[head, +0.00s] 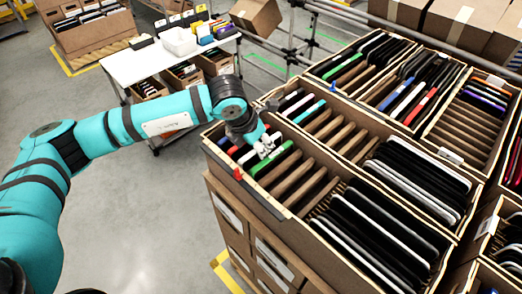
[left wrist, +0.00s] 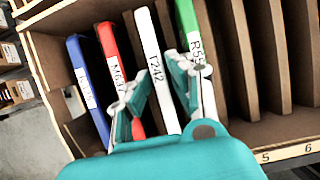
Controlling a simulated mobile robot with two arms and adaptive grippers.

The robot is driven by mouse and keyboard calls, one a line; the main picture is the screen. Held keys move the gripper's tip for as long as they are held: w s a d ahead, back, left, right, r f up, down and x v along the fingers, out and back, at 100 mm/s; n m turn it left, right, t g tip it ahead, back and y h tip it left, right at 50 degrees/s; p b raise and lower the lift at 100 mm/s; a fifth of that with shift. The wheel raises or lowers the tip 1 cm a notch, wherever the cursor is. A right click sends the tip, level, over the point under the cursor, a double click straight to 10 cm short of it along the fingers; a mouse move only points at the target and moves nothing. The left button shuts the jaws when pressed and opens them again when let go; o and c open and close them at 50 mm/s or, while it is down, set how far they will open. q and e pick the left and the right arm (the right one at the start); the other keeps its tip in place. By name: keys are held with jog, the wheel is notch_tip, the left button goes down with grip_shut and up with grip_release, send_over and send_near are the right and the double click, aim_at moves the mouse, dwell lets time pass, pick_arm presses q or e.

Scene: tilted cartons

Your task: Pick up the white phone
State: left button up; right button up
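The white phone (left wrist: 157,70), marked with a black code, stands on edge in a slotted carton, between a red phone (left wrist: 113,68) and a green phone (left wrist: 188,28). My left gripper (left wrist: 162,78) has its two fingers spread apart on either side of the white phone. The red and green phones are close to the fingers. In the head view the left gripper (head: 265,147) is over the near left compartment of the carton and hides most of the white phone. My right gripper is not seen.
A blue phone (left wrist: 84,75) stands left of the red one. Empty slots with brown dividers (left wrist: 270,50) lie to the right. Neighbouring compartments hold dark tablets (head: 375,240). A white table (head: 140,62) with bins stands behind, and open floor lies left.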

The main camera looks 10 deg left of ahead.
pick_arm(q)
grip_shut()
